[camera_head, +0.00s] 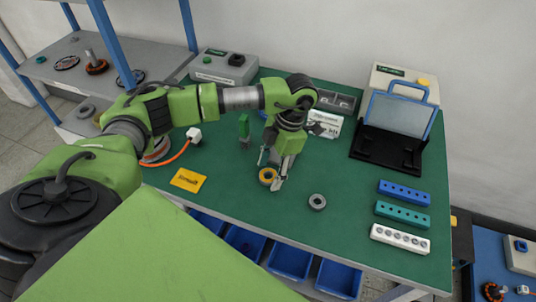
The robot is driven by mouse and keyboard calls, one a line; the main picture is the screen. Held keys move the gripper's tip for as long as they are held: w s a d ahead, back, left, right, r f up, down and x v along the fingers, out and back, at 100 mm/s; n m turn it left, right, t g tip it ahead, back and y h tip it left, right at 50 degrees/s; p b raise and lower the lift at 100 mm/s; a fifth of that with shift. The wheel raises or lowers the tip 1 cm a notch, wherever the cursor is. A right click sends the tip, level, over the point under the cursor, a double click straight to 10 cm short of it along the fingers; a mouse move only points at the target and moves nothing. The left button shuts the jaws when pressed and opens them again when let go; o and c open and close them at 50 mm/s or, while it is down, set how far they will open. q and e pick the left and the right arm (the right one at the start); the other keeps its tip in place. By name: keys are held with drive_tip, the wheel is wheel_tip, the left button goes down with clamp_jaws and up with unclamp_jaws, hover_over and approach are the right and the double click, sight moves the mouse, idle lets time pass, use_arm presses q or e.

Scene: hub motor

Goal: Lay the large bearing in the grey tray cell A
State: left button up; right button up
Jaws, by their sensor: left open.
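A grey ring that looks like the large bearing (317,202) lies flat on the green table, right of my left gripper. My left gripper (271,171) points down over the middle of the table, open. A small yellow ring with a dark centre (267,176) shows at its fingertips; I cannot tell whether they touch it. The grey tray (342,101) lies at the back of the table, partly hidden behind my left arm; its cell letters are too small to read. My right gripper is out of view.
Blue, teal and white blocks with holes (400,239) lie at the right. A black stand with a blue-framed screen (390,140) is behind them. A green upright tool (244,131) and a yellow card (188,180) are at the left. Blue bins (290,261) hang below the front edge.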

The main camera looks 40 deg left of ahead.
use_arm(q)
drive_tip(key=c, duration=1.4)
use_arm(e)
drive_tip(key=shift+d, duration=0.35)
use_arm(q)
drive_tip(key=shift+o, duration=0.2)
drive_tip(key=shift+r, duration=0.1)
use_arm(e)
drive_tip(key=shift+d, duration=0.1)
